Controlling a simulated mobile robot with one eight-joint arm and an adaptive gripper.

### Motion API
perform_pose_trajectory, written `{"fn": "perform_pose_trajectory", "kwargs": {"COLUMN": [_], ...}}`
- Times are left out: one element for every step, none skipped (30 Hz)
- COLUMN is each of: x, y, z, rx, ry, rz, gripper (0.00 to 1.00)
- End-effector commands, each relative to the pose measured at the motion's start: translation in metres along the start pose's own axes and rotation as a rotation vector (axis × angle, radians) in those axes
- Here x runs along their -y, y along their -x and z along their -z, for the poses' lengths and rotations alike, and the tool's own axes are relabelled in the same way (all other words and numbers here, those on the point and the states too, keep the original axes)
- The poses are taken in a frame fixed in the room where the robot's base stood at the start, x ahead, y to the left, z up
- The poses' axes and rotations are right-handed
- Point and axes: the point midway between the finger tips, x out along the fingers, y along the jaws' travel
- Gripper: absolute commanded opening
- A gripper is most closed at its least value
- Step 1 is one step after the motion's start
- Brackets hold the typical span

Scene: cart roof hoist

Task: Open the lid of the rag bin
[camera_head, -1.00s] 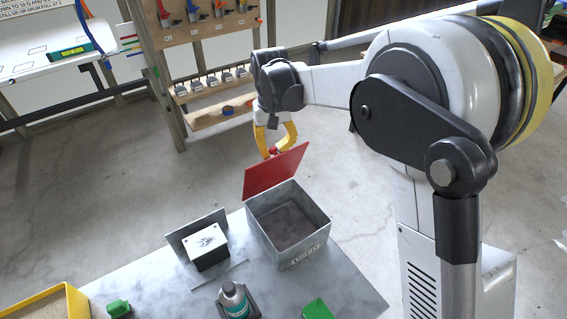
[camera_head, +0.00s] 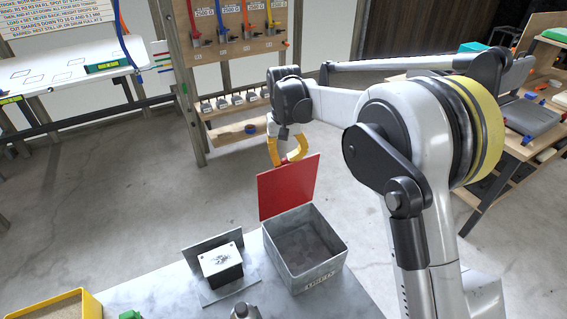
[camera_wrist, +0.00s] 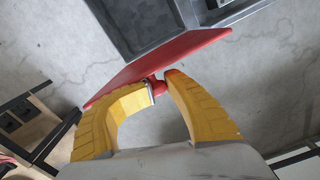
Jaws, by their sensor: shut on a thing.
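The rag bin (camera_head: 318,278) is a grey metal box on the grey table, with its top open and a dark interior showing. Its red lid (camera_head: 287,187) stands raised, close to upright, along the bin's far edge. In the wrist view the lid (camera_wrist: 165,66) is seen nearly edge-on, with part of the bin (camera_wrist: 140,22) beyond it. My gripper (camera_head: 288,161) has yellow fingers and is at the lid's upper edge. In the wrist view my gripper (camera_wrist: 158,90) is shut on the small red knob of the lid, partly hidden between the fingertips.
On the table (camera_head: 165,277), a small white-topped box (camera_head: 221,264) with an upright plate stands left of the bin. A bottle (camera_head: 245,312) and a yellow-rimmed tray (camera_head: 60,305) are nearer. A tool rack (camera_head: 235,75) stands behind my gripper. Bare floor lies between.

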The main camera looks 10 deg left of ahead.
Motion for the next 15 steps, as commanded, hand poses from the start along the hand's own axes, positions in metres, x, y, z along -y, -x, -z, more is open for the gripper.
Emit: {"fn": "perform_pose_trajectory", "kwargs": {"x": [-0.0051, -0.0051, -0.0049, -0.0047, -0.0046, -0.0045, -0.0044, -0.0043, -0.0040, -0.0038, -0.0036, -0.0032, -0.0030, -0.0028, -0.0026], "y": [0.0002, 0.0002, 0.0002, 0.0001, 0.0000, -0.0002, -0.0004, -0.0005, -0.0007, -0.0007, -0.0007, -0.0006, -0.0005, -0.0004, -0.0003], "z": [0.0019, 0.0019, 0.0019, 0.0017, 0.0016, 0.0014, 0.0014, 0.0013, 0.0012, 0.0011, 0.0010, 0.0008, 0.0007, 0.0006, 0.0005], "rx": [-0.005, -0.005, -0.005, -0.005, -0.004, -0.004, -0.004, -0.004, -0.003, -0.003, -0.003, -0.002, -0.002, -0.002, -0.002], "ry": [-0.006, -0.006, -0.006, -0.006, -0.006, -0.005, -0.005, -0.005, -0.005, -0.004, -0.004, -0.004, -0.003, -0.003, -0.003], "rz": [-0.006, -0.006, -0.006, -0.005, -0.005, -0.005, -0.005, -0.005, -0.005, -0.004, -0.004, -0.004, -0.003, -0.003, -0.003], "gripper": [0.00, 0.20, 0.32, 0.41, 0.44, 0.44, 0.44, 0.44, 0.44, 0.44, 0.44, 0.44, 0.44, 0.44, 0.44]}}
